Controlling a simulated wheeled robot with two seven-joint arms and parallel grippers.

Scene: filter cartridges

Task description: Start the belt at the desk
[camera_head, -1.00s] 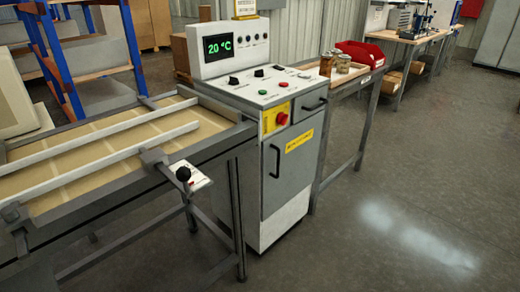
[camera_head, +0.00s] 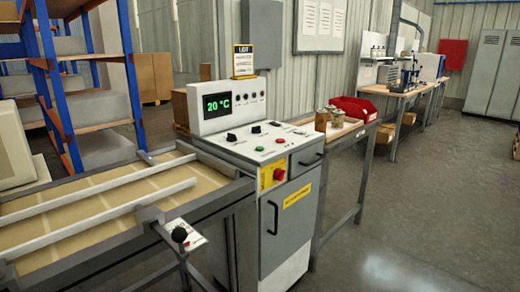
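The control desk (camera_head: 285,225) stands in the middle of the view, a grey-white cabinet with a sloped panel on top. Its display (camera_head: 218,104) reads 20 °C in green. The panel carries black knobs, a green button (camera_head: 257,149), a small red button (camera_head: 279,141) and a larger red button on a yellow plate (camera_head: 272,174) at the front. The belt (camera_head: 90,205), tan with white rails over it, runs to the desk from the left. A black-knobbed lever (camera_head: 179,235) with a white label plate sits at the belt frame's near side. Neither gripper is in view.
A side table (camera_head: 345,138) right of the desk holds jars (camera_head: 321,120) and a red bin (camera_head: 354,108). Blue shelving (camera_head: 55,90) stands behind the belt. A workbench (camera_head: 395,90) and lockers (camera_head: 494,75) are farther back. The floor at right is clear.

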